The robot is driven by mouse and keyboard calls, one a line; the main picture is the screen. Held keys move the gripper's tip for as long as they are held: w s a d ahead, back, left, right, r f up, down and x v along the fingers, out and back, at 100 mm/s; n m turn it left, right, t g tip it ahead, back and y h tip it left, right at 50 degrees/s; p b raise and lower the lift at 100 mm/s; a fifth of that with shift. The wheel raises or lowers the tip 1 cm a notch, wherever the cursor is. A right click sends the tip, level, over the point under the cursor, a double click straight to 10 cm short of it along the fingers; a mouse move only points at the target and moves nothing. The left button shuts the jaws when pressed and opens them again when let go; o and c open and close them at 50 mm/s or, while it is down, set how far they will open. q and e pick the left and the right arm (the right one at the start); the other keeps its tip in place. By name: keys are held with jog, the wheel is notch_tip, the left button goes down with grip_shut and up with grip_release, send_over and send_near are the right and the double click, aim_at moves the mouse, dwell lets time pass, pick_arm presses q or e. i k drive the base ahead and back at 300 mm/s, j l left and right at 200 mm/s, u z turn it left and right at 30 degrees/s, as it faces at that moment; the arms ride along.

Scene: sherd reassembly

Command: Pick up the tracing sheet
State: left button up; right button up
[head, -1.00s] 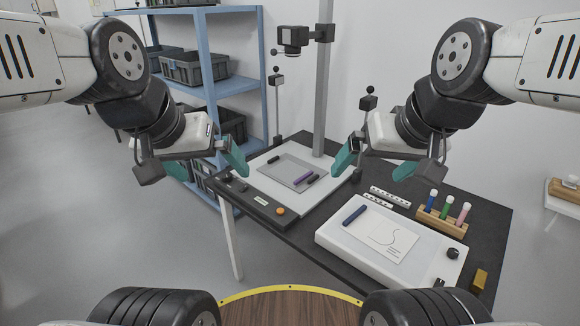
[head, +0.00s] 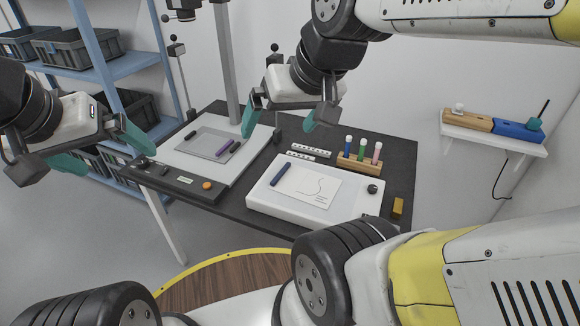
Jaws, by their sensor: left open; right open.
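The tracing sheet (head: 318,187) is a pale sheet with a curved line and small text. It lies flat on the white light box (head: 262,203) on the dark table. A dark blue cylinder (head: 281,174) lies at the sheet's left edge. My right gripper (head: 277,122) is open and empty, above the table behind the light box, apart from the sheet. My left gripper (head: 95,150) is open and empty at the far left, off the table's left side. Nothing hides the sheet's drawn area.
A wooden rack (head: 360,163) with three capped tubes stands behind the light box, beside white marked strips (head: 308,152). A black knob (head: 372,189) is on the box. A copy stand's white base (head: 200,170) with purple and black pieces is at left. A yellow block (head: 397,206) sits at right.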

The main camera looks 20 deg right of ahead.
aim_at(212, 146)
jog(key=i+j+u, duration=0.1)
jog(key=i+j, duration=0.2)
jog(key=i, duration=0.2)
jog(key=i+j+u, duration=0.1)
jog(key=i+j, duration=0.15)
jog(key=i, duration=0.25)
